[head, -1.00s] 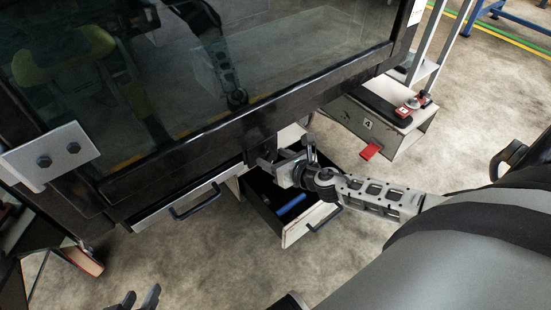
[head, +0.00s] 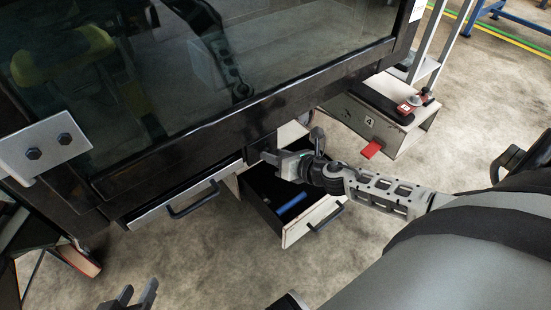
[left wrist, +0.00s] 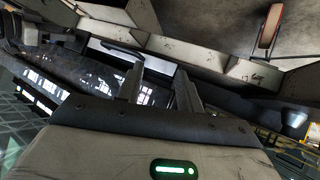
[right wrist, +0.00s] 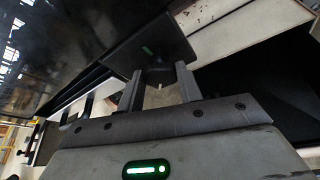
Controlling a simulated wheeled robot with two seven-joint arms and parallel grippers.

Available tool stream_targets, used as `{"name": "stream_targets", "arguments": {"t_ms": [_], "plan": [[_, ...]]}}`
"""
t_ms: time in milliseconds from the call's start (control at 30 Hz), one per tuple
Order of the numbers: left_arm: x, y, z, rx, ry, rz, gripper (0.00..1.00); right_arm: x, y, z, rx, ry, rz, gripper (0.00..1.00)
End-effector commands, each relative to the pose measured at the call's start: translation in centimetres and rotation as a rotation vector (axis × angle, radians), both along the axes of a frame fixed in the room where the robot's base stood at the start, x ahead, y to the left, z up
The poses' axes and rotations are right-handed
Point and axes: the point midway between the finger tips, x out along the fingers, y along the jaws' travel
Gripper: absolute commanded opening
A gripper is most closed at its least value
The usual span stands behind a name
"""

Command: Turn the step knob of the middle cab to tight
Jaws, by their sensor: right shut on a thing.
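The step knob (right wrist: 159,77) is small and dark with a pale mark, under a dark housing (right wrist: 150,47) in the right wrist view. My right gripper (head: 272,158) reaches under the cab's lower edge, and its fingers are on both sides of the knob, shut on it. In the head view the knob is hidden by the gripper and cab frame, and I cannot read its setting. My left gripper (head: 137,294) is open and empty low at the left, its fingers apart in the left wrist view (left wrist: 158,80).
Below the cab, an open drawer (head: 318,222) holds a blue thing (head: 291,203), close under my right gripper. A shut drawer with a black handle (head: 193,203) is to the left. A step unit marked 4 (head: 368,122) with a red tab (head: 371,149) stands right. Floor is clear in front.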

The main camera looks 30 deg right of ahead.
Motion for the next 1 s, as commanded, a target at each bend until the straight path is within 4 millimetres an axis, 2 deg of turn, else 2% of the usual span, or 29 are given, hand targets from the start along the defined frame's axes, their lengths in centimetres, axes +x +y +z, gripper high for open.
{"name": "stream_targets", "arguments": {"t_ms": [33,667,1000], "plan": [[0.2,-0.1,0.0,-0.008,-0.027,-0.001,0.36,-0.1,-0.1,-0.5,0.045,0.004,0.000,0.13],[0.0,-1.8,3.5,-0.116,-0.246,-0.025,0.36,0.0,-0.4,-0.7,0.646,0.051,-0.002,0.13],[-0.4,-2.1,3.9,-0.180,-0.272,-0.022,0.36,0.0,-0.5,-0.9,0.967,0.076,-0.002,0.13]]}}
